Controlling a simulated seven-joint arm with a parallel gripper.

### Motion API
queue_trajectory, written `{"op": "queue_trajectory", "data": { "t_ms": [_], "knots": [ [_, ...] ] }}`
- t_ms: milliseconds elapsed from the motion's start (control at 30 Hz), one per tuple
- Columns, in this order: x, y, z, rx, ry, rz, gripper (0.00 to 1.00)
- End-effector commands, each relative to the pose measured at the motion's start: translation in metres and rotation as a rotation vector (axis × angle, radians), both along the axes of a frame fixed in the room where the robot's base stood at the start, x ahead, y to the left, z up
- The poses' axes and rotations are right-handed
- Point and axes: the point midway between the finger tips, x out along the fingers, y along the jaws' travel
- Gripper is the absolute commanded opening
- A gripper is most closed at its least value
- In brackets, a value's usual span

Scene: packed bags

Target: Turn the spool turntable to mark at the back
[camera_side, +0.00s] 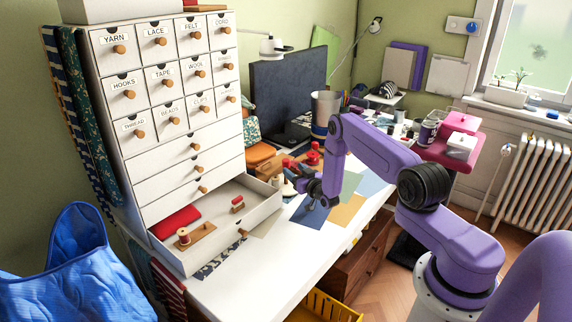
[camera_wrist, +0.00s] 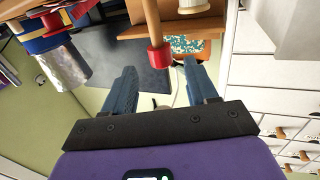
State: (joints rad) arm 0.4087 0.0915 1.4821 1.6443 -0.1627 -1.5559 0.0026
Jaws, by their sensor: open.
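My gripper (camera_wrist: 160,78) is open, its two dark fingers apart and empty. In the wrist view, which looks upside down, a wooden post (camera_wrist: 151,20) with a red end (camera_wrist: 157,57) shows between the fingers; I cannot tell whether they reach around it. In the side view my gripper (camera_side: 308,188) is low over the desk, beside a group of red and pale spools (camera_side: 313,154). These seem to belong to the spool turntable; its disc and mark are mostly hidden by my gripper or too small to make out.
A white drawer cabinet (camera_side: 172,157) stands left, its bottom drawer (camera_side: 262,209) pulled out and holding a red cloth and spools. A dark monitor (camera_side: 288,92) stands behind. Flat coloured sheets (camera_side: 347,212) lie on the desk.

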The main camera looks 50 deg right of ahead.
Motion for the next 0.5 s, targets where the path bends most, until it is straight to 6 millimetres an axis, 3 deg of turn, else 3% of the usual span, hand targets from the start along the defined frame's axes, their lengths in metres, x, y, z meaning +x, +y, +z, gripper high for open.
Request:
{"op": "queue_trajectory", "data": {
  "t_ms": [200, 500],
  "knots": [
    [0.030, -0.009, 0.000, -0.002, -0.002, 0.002, 0.58],
    [0.056, -0.019, 0.000, 0.000, 0.000, 0.000, 0.58]
  ]
}}
